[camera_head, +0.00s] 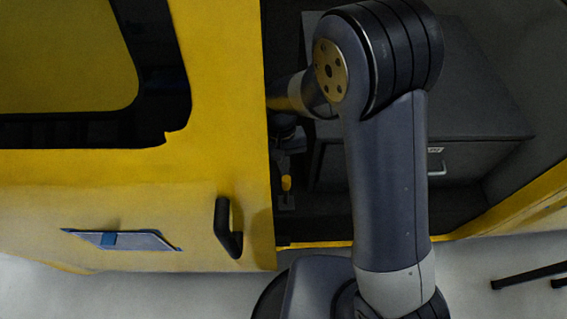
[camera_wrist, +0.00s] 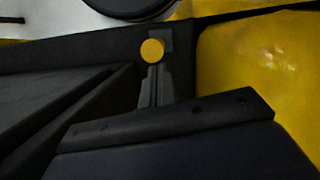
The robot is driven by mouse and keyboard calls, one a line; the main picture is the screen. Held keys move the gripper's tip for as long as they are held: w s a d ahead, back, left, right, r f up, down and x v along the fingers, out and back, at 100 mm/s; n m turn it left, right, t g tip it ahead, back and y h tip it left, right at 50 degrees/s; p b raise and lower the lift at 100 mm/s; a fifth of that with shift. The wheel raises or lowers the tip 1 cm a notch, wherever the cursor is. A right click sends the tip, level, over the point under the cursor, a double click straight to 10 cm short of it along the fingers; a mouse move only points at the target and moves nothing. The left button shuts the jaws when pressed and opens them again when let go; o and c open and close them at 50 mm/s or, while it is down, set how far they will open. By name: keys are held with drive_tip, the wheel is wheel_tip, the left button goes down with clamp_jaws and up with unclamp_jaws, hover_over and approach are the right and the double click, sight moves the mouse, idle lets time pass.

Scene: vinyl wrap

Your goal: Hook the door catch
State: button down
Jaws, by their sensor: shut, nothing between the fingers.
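A yellow door (camera_head: 235,165) with a dark-framed window and a black handle (camera_head: 230,228) fills the left of the head view. Right of its edge is a dark opening. A small yellow knob (camera_head: 286,184) on a dark mount, apparently the door catch, stands low inside it. The wrist view shows this yellow round knob (camera_wrist: 152,50) just beyond the fingertips. My gripper (camera_wrist: 154,70) is shut and empty, its narrow grey fingers pointing at the knob. Whether they touch it cannot be told. In the head view my arm and the door edge partly hide the gripper.
Inside the opening stands a dark drawer cabinet (camera_head: 470,150), close to my arm. A yellow sill edge (camera_head: 520,205) runs along the lower right. A yellow panel (camera_wrist: 255,70) rises close on the right in the wrist view. Pale floor (camera_head: 470,285) lies in front.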

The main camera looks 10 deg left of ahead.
drive_tip(key=shift+s+d+t+b, duration=0.15)
drive_tip(key=shift+s+t+b, duration=0.35)
drive_tip(key=shift+s, duration=0.25)
drive_tip(key=shift+s+d+t+b, duration=0.15)
drive_tip(key=shift+s+t+b, duration=0.35)
drive_tip(key=shift+s, duration=0.2)
drive_tip(key=shift+t+y, duration=0.4)
drive_tip(key=shift+t, duration=0.1)
drive_tip(key=shift+s+d+f+b, duration=0.1)
drive_tip(key=shift+s+d+b, duration=0.15)
drive_tip(key=shift+s, duration=0.65)
drive_tip(key=shift+s+d+f+b, duration=0.1)
drive_tip(key=shift+s+d+b, duration=0.15)
drive_tip(key=shift+s, duration=0.6)
drive_tip(key=shift+s+d+f+b, duration=0.1)
drive_tip(key=shift+s+d+b, duration=0.15)
drive_tip(key=shift+s, duration=0.65)
drive_tip(key=shift+a+r, duration=0.1)
wheel_tip(320, 180, up, 7)
drive_tip(key=p, duration=0.1)
drive_tip(key=shift+s+r, duration=0.15)
drive_tip(key=shift+r, duration=0.05)
drive_tip(key=shift+a, duration=0.1)
